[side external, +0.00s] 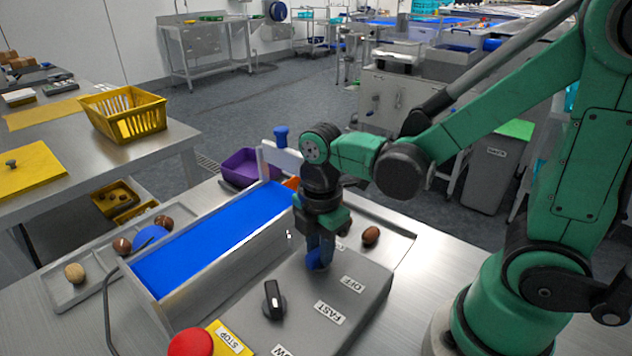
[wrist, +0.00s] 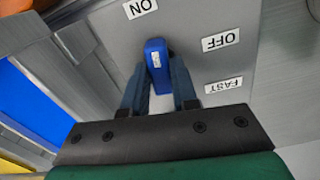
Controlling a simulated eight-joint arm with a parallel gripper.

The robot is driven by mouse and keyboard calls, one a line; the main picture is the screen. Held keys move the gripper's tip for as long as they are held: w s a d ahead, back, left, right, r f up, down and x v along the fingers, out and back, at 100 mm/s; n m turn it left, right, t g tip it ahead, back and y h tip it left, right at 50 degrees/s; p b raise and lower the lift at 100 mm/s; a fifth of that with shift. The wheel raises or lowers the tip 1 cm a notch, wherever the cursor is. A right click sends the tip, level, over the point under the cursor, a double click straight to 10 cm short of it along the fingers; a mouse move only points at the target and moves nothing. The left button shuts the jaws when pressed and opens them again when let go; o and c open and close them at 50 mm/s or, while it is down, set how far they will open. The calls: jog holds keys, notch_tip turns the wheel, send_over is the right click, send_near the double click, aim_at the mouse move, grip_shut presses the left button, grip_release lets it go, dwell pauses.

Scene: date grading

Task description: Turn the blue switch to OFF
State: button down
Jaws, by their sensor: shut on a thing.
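The blue switch (wrist: 157,72) sits on the grey control box (side external: 365,270). My gripper (wrist: 160,82) is shut on it, with one blue finger on each side. In the wrist view the switch's far end, with a small white mark, points nearly at the ON label (wrist: 140,8). The OFF label (wrist: 220,41) lies to the right of the switch. In the side view my gripper (side external: 319,255) points down at the box and mostly hides the switch. The OFF label (side external: 353,284) is just right of the fingers there.
A black knob (side external: 273,299) stands near the FAST label (side external: 330,313). A red stop button (side external: 190,343) is at the front. A blue conveyor belt (side external: 205,242) runs left of the box. A brown date (side external: 370,235) lies behind the box.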

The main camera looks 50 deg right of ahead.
jog(key=m, duration=1.2)
jog(key=shift+m, duration=2.1)
jog(key=c, duration=0.7)
grip_release()
